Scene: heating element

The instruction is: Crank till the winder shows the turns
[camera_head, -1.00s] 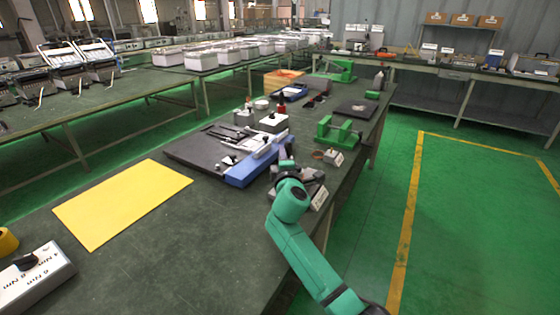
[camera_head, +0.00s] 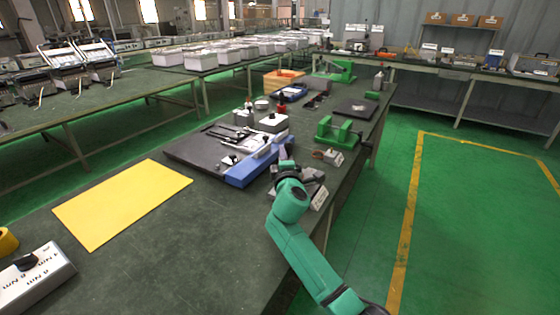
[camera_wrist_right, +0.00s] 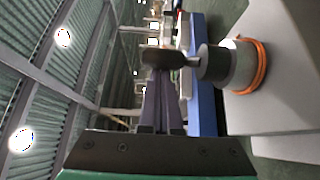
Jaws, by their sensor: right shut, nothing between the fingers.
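The winder (camera_head: 312,188) is a dark grey block near the table's right edge in the head view, partly hidden by my right arm. In the right wrist view it shows as a grey body (camera_wrist_right: 285,65) with a grey spool (camera_wrist_right: 228,64) that carries orange wire (camera_wrist_right: 260,66). A dark crank knob (camera_wrist_right: 166,58) sticks out from the spool on a thin shaft. My right gripper (camera_wrist_right: 163,88) is shut and empty, its fingertips right at the knob; I cannot tell if they touch. In the head view my right gripper (camera_head: 284,166) is small and partly hidden. No turns reading is legible. My left gripper is not in view.
A black board with a blue edge (camera_head: 250,172) lies left of the winder. A green clamp-like fixture (camera_head: 338,132) and a small labelled block (camera_head: 334,157) stand behind it. A yellow sheet (camera_head: 122,203) and a torque-marked box (camera_head: 34,279) lie at the left.

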